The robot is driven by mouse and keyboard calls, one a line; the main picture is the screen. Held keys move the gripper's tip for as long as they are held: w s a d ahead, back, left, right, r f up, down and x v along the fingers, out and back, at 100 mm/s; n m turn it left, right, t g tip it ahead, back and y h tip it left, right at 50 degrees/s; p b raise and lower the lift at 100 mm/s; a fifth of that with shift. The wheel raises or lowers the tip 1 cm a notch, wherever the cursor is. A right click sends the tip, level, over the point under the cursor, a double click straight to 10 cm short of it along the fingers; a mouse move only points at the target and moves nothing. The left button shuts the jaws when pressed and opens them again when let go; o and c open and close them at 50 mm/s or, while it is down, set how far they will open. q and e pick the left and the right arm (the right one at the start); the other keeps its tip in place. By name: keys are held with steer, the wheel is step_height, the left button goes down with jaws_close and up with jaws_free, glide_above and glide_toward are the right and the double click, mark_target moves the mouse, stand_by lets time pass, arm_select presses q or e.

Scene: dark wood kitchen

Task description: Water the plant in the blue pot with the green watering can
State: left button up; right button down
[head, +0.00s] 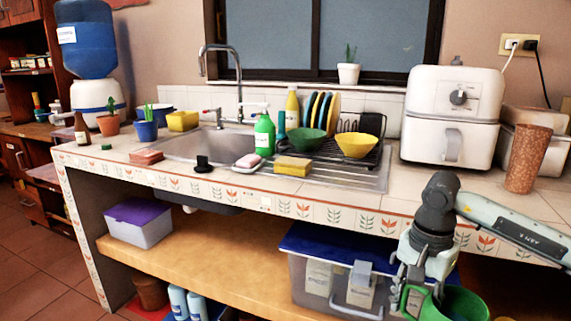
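The blue pot (146,131) stands on the tiled counter at the left, left of the sink, with a small green plant (148,112) in it. The green watering can (463,304) is at the bottom right, below the counter's front edge and partly cut off by the picture's edge. My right gripper (416,283) comes in from the right, points down and is shut on the can's handle. The can's spout cannot be made out. My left gripper is not in view.
A terracotta pot with a cactus (108,124) stands left of the blue pot; a yellow container (183,121) is to its right. The sink (200,146), green soap bottle (264,136), dish rack with bowls and air fryer (451,116) fill the counter. A storage box (310,270) sits on the shelf below.

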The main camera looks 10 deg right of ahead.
steer(key=w+a+n, duration=0.2)
steer(key=a+n, duration=1)
steer(key=shift+r, duration=0.25)
steer(key=shift+a, duration=0.1)
